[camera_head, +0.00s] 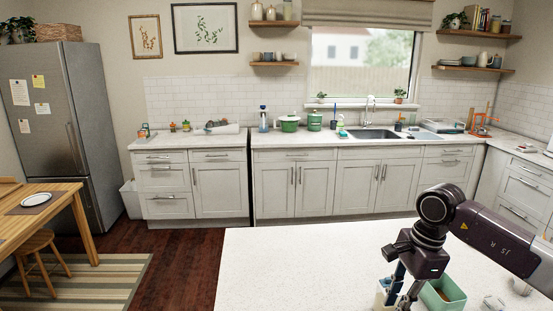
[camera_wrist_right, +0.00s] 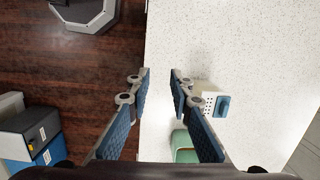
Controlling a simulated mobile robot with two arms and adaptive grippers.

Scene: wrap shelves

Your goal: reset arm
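My right arm comes in from the right in the head view, bent over the white counter (camera_head: 290,262). My right gripper (camera_head: 399,292) points down there and is cut by the lower edge of the view. In the right wrist view my right gripper (camera_wrist_right: 160,76) has its blue-padded fingers apart, with nothing between them. It is above the counter's edge, beside a green container (camera_wrist_right: 184,146) and a white holed block with a blue part (camera_wrist_right: 211,102). My left gripper is in neither view.
The green open container (camera_head: 446,292) stands on the counter close to my right gripper, with a small clear item (camera_head: 494,302) to its right. The counter's left part is bare. Back cabinets, a fridge (camera_head: 62,110) and a wooden table (camera_head: 50,205) stand farther off.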

